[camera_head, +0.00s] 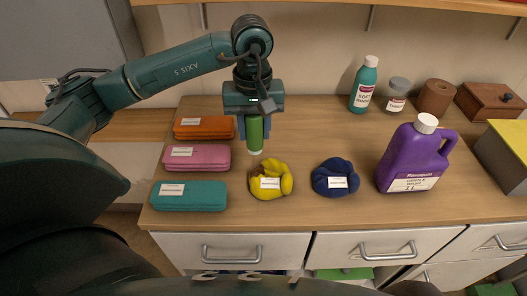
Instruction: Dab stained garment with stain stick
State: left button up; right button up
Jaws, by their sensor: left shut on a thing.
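My left gripper (254,126) is shut on a green stick with a pale lower end, the stain stick (255,137). It holds the stick upright above the counter, a little behind the yellow garment. The crumpled yellow garment (264,190) lies on the counter with a white label on it. A crumpled dark blue garment (328,184), also labelled, lies to its right. The stick's tip appears apart from both garments. I cannot make out a stain on either one. My right gripper is not in view.
Orange (215,130), pink (212,160) and teal (205,203) cases lie at the left. A purple jug (410,160) stands at the right. A green bottle (363,85), a jar (397,90), a brown roll (435,98) and a wooden box (490,97) stand behind.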

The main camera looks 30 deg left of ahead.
aim_at(256, 151)
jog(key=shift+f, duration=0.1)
